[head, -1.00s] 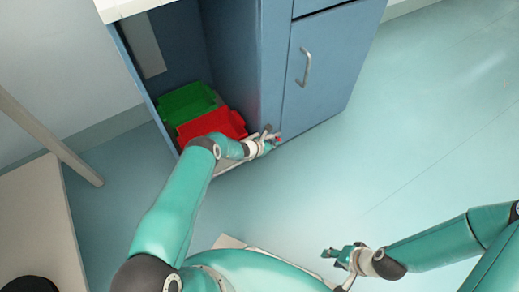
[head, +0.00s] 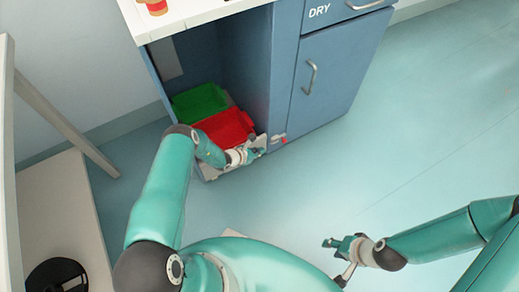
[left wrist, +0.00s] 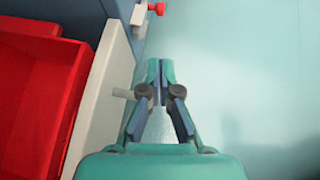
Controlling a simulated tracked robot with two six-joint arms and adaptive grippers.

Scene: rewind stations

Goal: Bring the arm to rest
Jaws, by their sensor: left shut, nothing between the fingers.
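My left gripper (head: 257,147) is in front of the open cabinet bay, close to the red bin (head: 224,126) and the pale bar along the bay's front. The left wrist view shows its two fingers (left wrist: 157,82) together with nothing between them, just right of the pale bar (left wrist: 103,95) and the red bin (left wrist: 38,95). My right gripper (head: 338,243) hangs over open floor at the lower right.
A green bin (head: 198,101) stands behind the red one. A red-tipped knob (head: 281,139) sticks out by the cabinet door (head: 325,85). A black spool (head: 57,276) lies on a pale surface at lower left. Floor to the right (head: 430,130) is clear.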

